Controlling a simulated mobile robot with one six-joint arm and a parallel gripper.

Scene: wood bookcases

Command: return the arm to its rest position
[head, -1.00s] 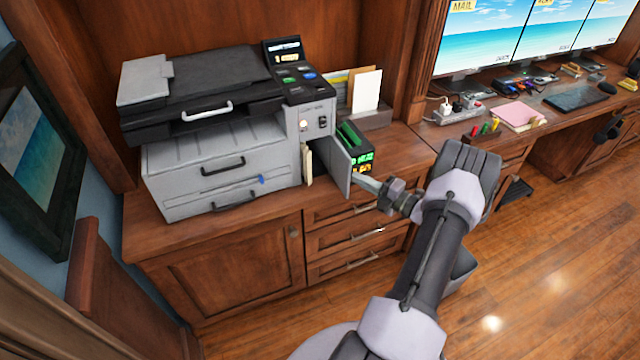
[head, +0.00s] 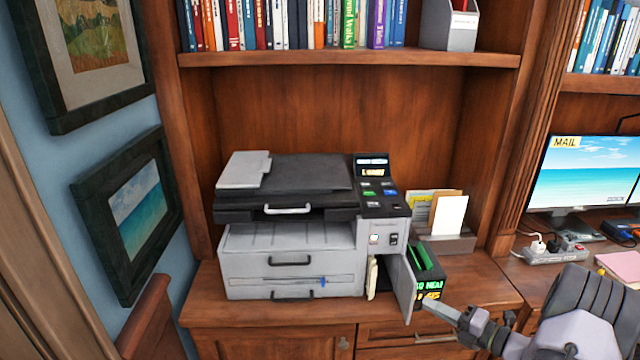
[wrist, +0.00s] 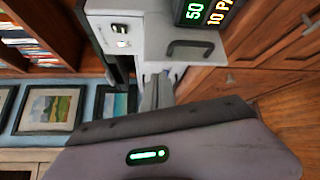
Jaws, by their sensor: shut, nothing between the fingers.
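My arm comes in from the lower right of the head view, with my gripper (head: 432,305) at its left end. My gripper is close to the open side door (head: 403,287) of the grey and black printer (head: 290,240). I cannot tell whether it touches the door. In the wrist view my gripper (wrist: 156,92) points toward the printer, its narrow fingers together with nothing between them. The printer's side panel with a switch (wrist: 122,35) shows in the wrist view at the upper left.
A dark box with green lettering (head: 430,284) stands just right of the door. A paper holder (head: 450,242) is behind it. A power strip (head: 550,255) and a monitor (head: 585,185) are at the right. A book-filled shelf (head: 350,60) hangs above the printer.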

